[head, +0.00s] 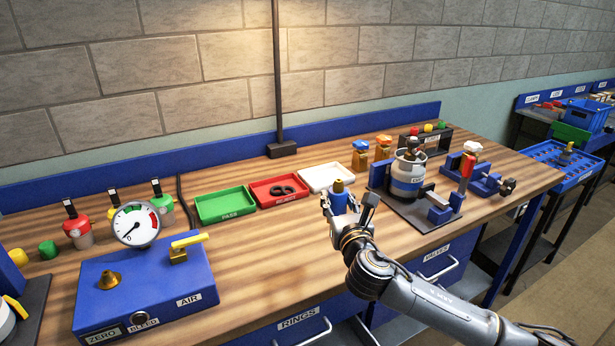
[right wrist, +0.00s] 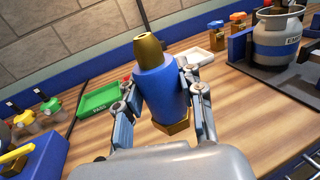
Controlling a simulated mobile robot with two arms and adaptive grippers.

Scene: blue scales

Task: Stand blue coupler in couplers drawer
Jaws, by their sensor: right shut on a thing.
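The blue coupler (head: 338,200) has a brass tip and is held above the workbench in my right gripper (head: 347,205). In the right wrist view, the blue coupler (right wrist: 162,92) sits between the two fingers of my right gripper (right wrist: 165,100), brass tip up and slightly tilted, with a brass base below. My right gripper is shut on it. My left gripper is not in view. No drawer labelled couplers can be read. The drawer fronts in sight under the bench are labelled rings (head: 298,318) and valves (head: 436,254).
Green (head: 226,206), red (head: 280,190) and white (head: 326,178) trays stand behind the gripper. A grey-and-blue cylinder (head: 407,178) and vises stand right. A blue box (head: 145,290) and gauge (head: 136,224) stand left. The front middle of the bench (head: 270,265) is clear.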

